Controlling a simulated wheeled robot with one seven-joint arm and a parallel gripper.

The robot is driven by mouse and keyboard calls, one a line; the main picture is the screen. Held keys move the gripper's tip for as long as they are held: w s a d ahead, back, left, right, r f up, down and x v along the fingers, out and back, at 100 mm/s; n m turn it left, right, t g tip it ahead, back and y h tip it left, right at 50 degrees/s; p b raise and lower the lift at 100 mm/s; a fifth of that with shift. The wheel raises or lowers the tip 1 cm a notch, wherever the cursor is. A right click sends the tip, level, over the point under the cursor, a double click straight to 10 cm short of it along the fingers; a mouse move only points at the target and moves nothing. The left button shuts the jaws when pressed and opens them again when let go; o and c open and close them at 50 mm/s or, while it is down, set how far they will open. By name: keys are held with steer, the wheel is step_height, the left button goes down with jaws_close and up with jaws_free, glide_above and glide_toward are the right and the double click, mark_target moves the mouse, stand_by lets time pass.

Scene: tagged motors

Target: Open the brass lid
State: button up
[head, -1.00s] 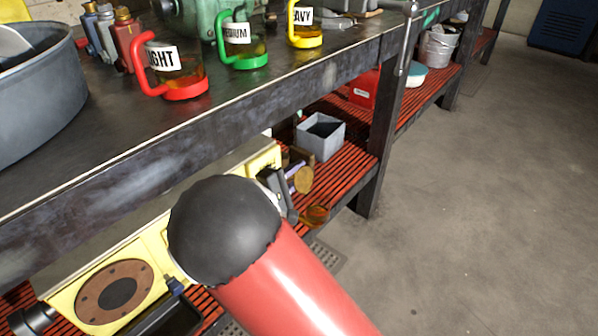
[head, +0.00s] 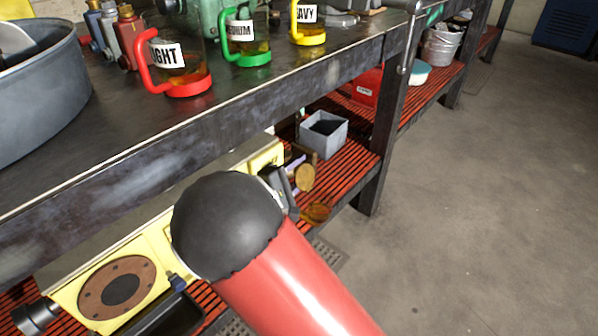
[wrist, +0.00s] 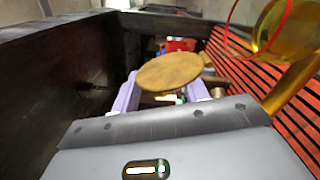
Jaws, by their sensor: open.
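The brass lid (head: 305,178) is a round, flat, gold-brown disc above the red slatted lower shelf. In the wrist view the brass lid (wrist: 169,71) lies just ahead of and above the gap between my lilac fingers, with a small tab at its right edge. My gripper (wrist: 160,98) is open, one finger on each side below the disc. In the head view only part of my gripper (head: 297,166) shows, behind my black and red arm. What is under the lid is mostly hidden, and I cannot tell whether a finger touches it.
An amber vessel (wrist: 285,28) is close on the right; in the head view it (head: 316,212) sits on the shelf. A grey open box (head: 324,134) stands behind the lid. The dark bench edge (head: 200,150) runs above. The floor at right is clear.

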steer(key=v, duration=0.7)
steer(key=shift+s+a+b, duration=0.25)
steer(key=shift+s+b, duration=0.1)
